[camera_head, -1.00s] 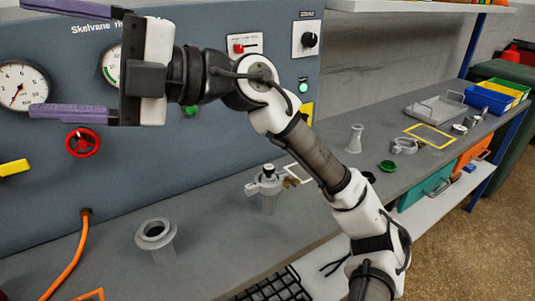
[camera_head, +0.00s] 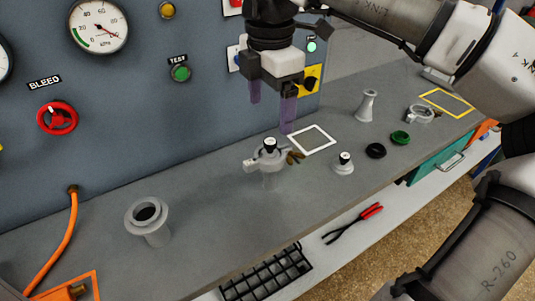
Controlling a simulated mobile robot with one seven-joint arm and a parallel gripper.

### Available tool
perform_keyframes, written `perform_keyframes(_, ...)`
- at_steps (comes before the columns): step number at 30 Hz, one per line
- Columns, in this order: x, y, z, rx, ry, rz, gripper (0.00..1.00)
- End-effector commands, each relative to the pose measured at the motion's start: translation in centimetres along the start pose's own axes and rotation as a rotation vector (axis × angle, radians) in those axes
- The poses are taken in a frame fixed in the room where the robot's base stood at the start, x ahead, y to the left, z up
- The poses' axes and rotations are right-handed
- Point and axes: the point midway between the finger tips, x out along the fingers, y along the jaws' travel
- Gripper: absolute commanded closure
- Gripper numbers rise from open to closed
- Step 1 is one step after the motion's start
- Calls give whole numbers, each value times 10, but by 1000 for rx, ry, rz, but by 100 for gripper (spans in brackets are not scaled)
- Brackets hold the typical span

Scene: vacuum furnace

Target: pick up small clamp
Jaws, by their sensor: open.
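My gripper (camera_head: 271,117) points down with its two purple fingers apart and nothing between them. In the picture it hangs above a grey valve-like fitting (camera_head: 268,170) with a black knob. A small brass-coloured piece (camera_head: 296,157) lies against or just beside the fitting's right side; its shape is too small to tell. A grey ring-shaped clamp (camera_head: 420,113) lies farther right on the bench, well away from my gripper. I cannot tell for sure which of these two is the small clamp.
A white square outline (camera_head: 312,140) marks the bench. A grey flanged port (camera_head: 148,220) stands left, a cone fitting (camera_head: 366,106) right. A small knobbed part (camera_head: 343,163), black ring (camera_head: 375,150) and green ring (camera_head: 400,138) lie nearby. The gauge panel (camera_head: 140,120) rises behind.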

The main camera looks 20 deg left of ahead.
Motion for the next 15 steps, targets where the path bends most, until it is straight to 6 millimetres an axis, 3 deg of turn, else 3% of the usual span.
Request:
perform_keyframes(6,39,0,0,-4,4,-1,19)
perform_keyframes(15,62,0,1,-5,6,0,19)
